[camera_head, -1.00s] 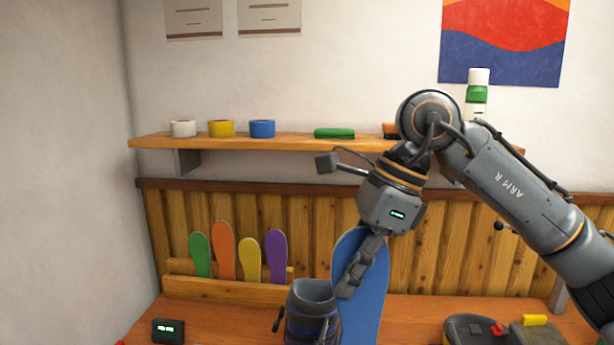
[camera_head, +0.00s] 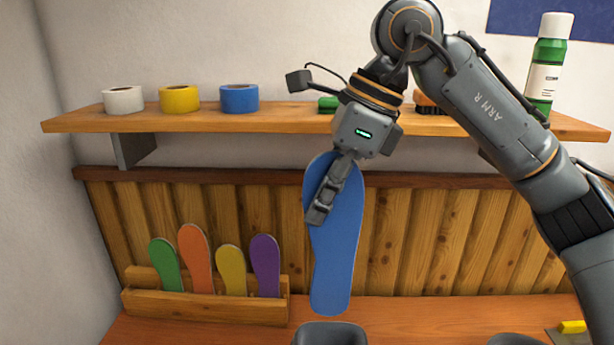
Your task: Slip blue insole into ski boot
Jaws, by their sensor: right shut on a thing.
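The ski boot (camera_head: 330,335) shows only as a grey cuff rim at the bottom edge; the rest is out of frame. The insole's lower end is just above the boot's opening in the picture, apart from it. My left gripper is not in view.
A wooden rack (camera_head: 200,306) holds green, orange, yellow and purple insoles. Tape rolls (camera_head: 180,98) and a green-white bottle (camera_head: 549,62) stand on the shelf (camera_head: 230,122). A yellow block (camera_head: 572,327) lies at lower right. The bench between rack and boot is clear.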

